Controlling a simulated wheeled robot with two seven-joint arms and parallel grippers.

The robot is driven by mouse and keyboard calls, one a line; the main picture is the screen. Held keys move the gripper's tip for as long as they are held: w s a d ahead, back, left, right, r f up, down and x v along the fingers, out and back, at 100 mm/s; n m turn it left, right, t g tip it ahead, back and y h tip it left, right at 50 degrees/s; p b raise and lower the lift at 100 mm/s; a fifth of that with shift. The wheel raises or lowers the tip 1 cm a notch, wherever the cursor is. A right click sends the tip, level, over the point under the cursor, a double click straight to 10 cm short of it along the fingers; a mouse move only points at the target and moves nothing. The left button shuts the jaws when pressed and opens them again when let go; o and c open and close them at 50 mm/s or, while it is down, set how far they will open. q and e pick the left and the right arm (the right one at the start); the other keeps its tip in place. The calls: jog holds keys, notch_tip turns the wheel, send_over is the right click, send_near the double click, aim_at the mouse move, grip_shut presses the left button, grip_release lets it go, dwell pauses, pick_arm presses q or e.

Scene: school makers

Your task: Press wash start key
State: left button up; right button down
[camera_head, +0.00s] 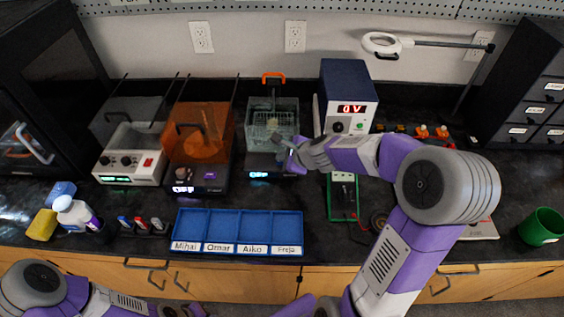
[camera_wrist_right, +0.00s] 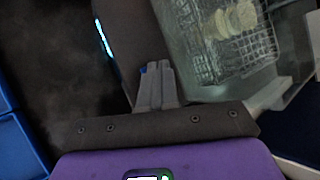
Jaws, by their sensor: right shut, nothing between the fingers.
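The wash unit (camera_head: 250,158) stands at the back middle, a dark base with a clear tank, a wire basket and an orange handle. Its lit display (camera_head: 259,174) glows on the front; the display also shows in the right wrist view (camera_wrist_right: 103,38). My right gripper (camera_head: 284,146) is shut and empty, at the right part of the unit's front. In the right wrist view its closed fingertips (camera_wrist_right: 156,68) are at the dark front panel, beside a small blue spot (camera_wrist_right: 143,70) that may be the key. I cannot tell whether they touch. Only part of my left arm shows, without its gripper.
An orange-covered unit (camera_head: 197,150) stands left of the wash unit, and a power supply (camera_head: 347,90) stands close on the right. A blue labelled tray (camera_head: 240,221) lies in front. A green cup (camera_head: 541,227) stands at the far right.

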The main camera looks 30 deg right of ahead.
jog(key=shift+f, duration=0.15)
dwell(0.4)
jog(key=shift+r+p, duration=0.5)
jog(key=shift+r, duration=0.15)
notch_tip(320, 180, up, 6)
jog(key=p, duration=0.6)
jog(key=shift+r, duration=0.1)
dwell(0.7)
